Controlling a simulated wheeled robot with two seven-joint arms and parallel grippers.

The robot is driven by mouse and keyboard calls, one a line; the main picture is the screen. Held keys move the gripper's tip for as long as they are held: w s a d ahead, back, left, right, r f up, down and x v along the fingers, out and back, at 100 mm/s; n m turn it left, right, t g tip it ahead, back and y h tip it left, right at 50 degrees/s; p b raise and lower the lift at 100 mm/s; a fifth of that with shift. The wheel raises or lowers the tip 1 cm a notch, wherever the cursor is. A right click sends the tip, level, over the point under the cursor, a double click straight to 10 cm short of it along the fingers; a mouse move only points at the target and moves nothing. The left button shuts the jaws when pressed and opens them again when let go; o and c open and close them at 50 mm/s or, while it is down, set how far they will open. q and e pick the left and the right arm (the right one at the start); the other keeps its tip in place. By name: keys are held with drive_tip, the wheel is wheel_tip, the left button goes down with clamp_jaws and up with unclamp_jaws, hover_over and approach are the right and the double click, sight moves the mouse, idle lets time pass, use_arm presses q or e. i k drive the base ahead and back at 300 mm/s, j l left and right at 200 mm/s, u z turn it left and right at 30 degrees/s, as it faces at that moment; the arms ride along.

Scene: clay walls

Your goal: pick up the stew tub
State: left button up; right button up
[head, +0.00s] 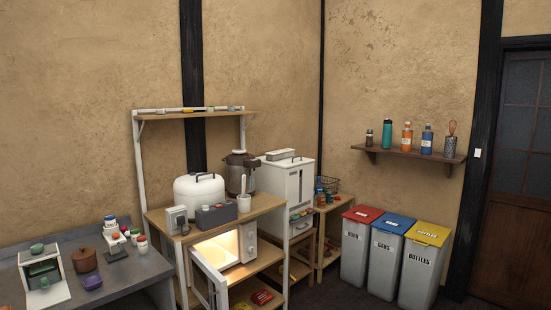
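I cannot single out the stew tub for certain in the head view. A small round purple container (92,282) sits on the grey counter (140,277) at the lower left. A brown lidded pot (84,260) stands just behind it. A microwave (248,241) on the wooden shelf unit has its door (208,284) swung open. Its lit interior (217,248) shows no clear object, and part of it is hidden by the door. Neither of my grippers is in view.
A white rice cooker (199,194) and a dark urn (240,172) stand above the microwave. Three bins (382,259) stand along the right wall, below a bottle shelf (408,154). The open microwave door juts out in front of the unit. A white rack (44,275) occupies the counter's left.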

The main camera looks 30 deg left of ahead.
sight(288, 153)
drive_tip(key=i+j+u, duration=0.15)
drive_tip(key=i, duration=0.4)
drive_tip(key=i+j+u, duration=0.15)
drive_tip(key=i, duration=0.4)
drive_tip(key=i+u, duration=0.15)
drive_tip(key=i, duration=0.45)
drive_tip(key=i+l+u, duration=0.15)
drive_tip(key=i, duration=0.4)
drive_tip(key=i+l+u, duration=0.1)
drive_tip(key=i, duration=0.45)
drive_tip(key=i+l+u, duration=0.15)
drive_tip(key=i, duration=0.45)
drive_tip(key=i+l+u, duration=0.15)
drive_tip(key=i, duration=0.4)
